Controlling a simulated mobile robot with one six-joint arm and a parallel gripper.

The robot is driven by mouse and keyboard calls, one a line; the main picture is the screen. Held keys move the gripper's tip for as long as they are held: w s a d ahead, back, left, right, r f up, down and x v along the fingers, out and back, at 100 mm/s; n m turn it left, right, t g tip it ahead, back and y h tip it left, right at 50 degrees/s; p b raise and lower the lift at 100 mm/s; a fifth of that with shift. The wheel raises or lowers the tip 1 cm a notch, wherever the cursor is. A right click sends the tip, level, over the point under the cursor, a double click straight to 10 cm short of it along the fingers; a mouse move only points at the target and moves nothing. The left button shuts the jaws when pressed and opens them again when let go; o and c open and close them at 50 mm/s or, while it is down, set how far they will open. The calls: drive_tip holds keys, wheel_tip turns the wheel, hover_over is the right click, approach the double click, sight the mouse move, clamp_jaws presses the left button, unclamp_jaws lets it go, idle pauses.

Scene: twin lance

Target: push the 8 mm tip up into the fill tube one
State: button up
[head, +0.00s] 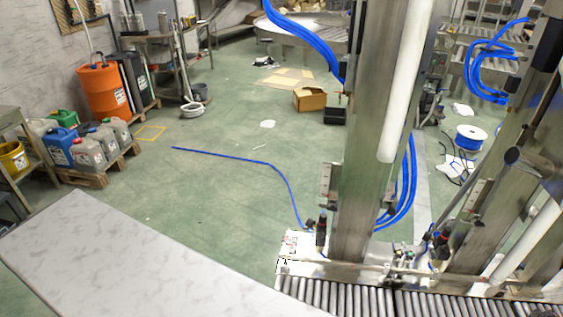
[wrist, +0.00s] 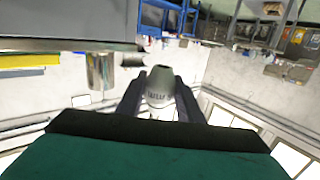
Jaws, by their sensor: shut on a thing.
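My gripper (wrist: 160,88) shows in the wrist view, its dark fingers on either side of a grey, rounded tip (wrist: 159,88). It is shut on this tip, which has small dark marking that is too small to read. The head view does not show my gripper. A long white tube (head: 405,80) runs down along a steel column there, its rounded lower end open to view. A second white tube (head: 530,240) slants at the right. I cannot tell which, if either, is fill tube one. The tip is not seen touching any tube.
A shiny metal cylinder (wrist: 101,71) is left of the tip, beside a grey slab (wrist: 60,45). In the head view, a roller conveyor (head: 345,295) runs below the steel columns. A pale tabletop (head: 130,260) fills the lower left. A blue hose (head: 235,158) crosses the open green floor.

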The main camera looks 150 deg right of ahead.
drive_tip(key=shift+r, duration=0.1)
wheel_tip(320, 180, up, 14)
drive_tip(key=p, duration=1.4)
drive_tip(key=shift+r, duration=0.15)
drive_tip(key=shift+a, duration=0.1)
